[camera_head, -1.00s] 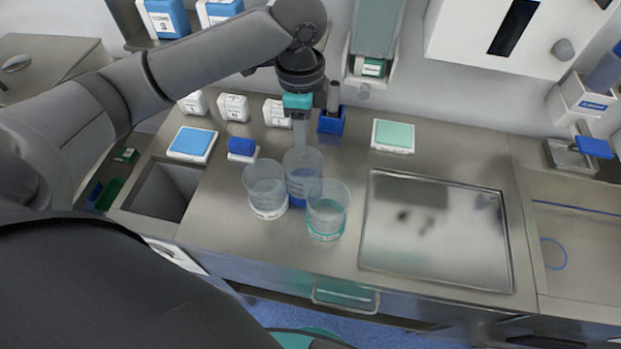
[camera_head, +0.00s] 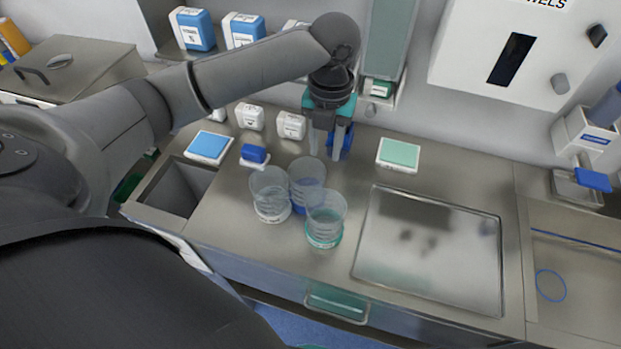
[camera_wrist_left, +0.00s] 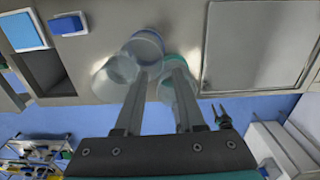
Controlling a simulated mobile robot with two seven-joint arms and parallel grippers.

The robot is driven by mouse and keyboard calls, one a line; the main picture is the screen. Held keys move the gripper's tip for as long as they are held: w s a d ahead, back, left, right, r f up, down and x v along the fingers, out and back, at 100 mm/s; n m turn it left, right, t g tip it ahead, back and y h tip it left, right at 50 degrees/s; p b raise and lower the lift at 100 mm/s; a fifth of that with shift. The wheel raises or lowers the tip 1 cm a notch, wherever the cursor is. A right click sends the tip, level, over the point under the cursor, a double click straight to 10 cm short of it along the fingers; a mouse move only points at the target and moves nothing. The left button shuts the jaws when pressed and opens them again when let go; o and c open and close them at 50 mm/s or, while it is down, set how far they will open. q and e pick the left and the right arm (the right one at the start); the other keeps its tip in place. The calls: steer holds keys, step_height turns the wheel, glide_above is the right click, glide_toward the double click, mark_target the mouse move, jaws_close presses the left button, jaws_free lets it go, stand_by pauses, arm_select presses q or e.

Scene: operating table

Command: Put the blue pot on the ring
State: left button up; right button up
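The blue pot (camera_head: 305,181) is a clear cup with a blue lower part. It stands upright on the steel counter, behind and between a white-based clear cup (camera_head: 270,194) and a teal-based clear cup (camera_head: 325,219). My left gripper (camera_head: 325,156) is open and empty, behind and above the pot, fingers pointing down. In the left wrist view the pot (camera_wrist_left: 146,42) shows beyond the fingertips (camera_wrist_left: 162,68), partly hidden by a finger. A thin blue ring (camera_head: 550,285) lies in the recessed steel basin at the right. I do not see my right gripper clearly.
A raised-edge steel plate (camera_head: 430,245) lies right of the cups. A green-topped box (camera_head: 398,154) stands behind it. A blue-topped box (camera_head: 208,147), a small blue block (camera_head: 254,154) and an open bin (camera_head: 180,187) are at the left. White bottles line the back.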

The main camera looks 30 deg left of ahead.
arm_select(q)
step_height(320, 180, down, 15)
steer(key=shift+s+f+b, duration=0.1)
steer(key=shift+f+b, duration=0.05)
steer(key=shift+b, duration=0.2)
jaws_close()
stand_by(0.4)
stand_by(1.2)
